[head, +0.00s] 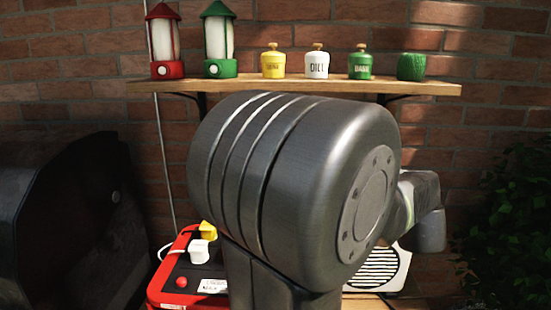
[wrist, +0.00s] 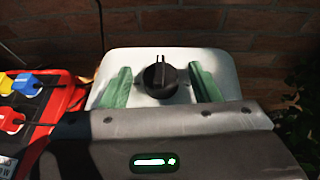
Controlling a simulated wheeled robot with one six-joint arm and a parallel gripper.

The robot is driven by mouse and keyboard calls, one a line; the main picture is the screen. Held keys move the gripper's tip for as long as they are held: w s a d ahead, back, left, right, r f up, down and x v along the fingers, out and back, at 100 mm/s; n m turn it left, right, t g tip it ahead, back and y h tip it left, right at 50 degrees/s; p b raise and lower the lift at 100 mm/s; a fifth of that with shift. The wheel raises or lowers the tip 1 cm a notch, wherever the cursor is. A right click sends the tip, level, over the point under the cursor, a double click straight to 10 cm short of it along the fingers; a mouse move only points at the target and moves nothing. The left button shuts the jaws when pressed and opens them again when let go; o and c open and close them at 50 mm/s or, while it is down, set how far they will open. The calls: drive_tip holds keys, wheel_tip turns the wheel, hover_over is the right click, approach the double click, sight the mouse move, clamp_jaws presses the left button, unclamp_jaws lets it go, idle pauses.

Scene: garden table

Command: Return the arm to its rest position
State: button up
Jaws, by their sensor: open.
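My gripper (wrist: 159,70) shows in the wrist view with its two green fingers spread wide apart and nothing held between them. How far the fingertips are from the panel I cannot tell. In the head view my own large dark arm joint fills the middle and hides the gripper.
A red box (head: 158,284) with yellow and white plugs stands at lower left, beside a white slotted plate (head: 400,262). A wooden shelf (head: 430,88) holds lanterns and small jars. A black grill (head: 60,215) is left, a leafy plant (head: 510,215) right.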

drive_tip(key=shift+w+a+r+m+h+p, duration=0.15)
drive_tip(key=shift+m+h+p, duration=0.35)
drive_tip(key=shift+m+h, duration=0.45)
drive_tip(key=shift+s+a+f+m+h+p, duration=0.15)
drive_tip(key=shift+m+h+p, duration=0.3)
drive_tip(key=shift+m+h, duration=0.45)
drive_tip(key=m+h+p, duration=0.1)
drive_tip(key=m+g+h+p, duration=0.1)
drive_tip(key=h+p, duration=0.1)
drive_tip(key=m+g+h+p, duration=0.1)
drive_tip(key=m+p, duration=0.1)
drive_tip(key=shift+w+a+r+h, duration=0.15)
drive_tip(key=shift+w+a+h, duration=0.1)
drive_tip(key=shift+h, duration=0.1)
drive_tip(key=m+g+h+p, duration=0.2)
drive_tip(key=p, duration=0.1)
drive_tip(key=m+g+h+p, duration=0.1)
drive_tip(key=m+g+p, duration=0.1)
drive_tip(key=p, duration=0.1)
drive_tip(key=shift+w+a+r+m+h, duration=0.1)
drive_tip(key=shift+w+a+m+h, duration=0.1)
drive_tip(key=shift+m+h, duration=0.2)
drive_tip(key=m+g+h+p, duration=0.1)
drive_tip(key=g+p, duration=0.1)
drive_tip(key=p, duration=0.1)
drive_tip(key=shift+m+g, duration=0.3)
drive_tip(key=shift+m, duration=0.05)
drive_tip(key=shift+w+f, duration=0.1)
drive_tip(key=shift+f, duration=0.1)
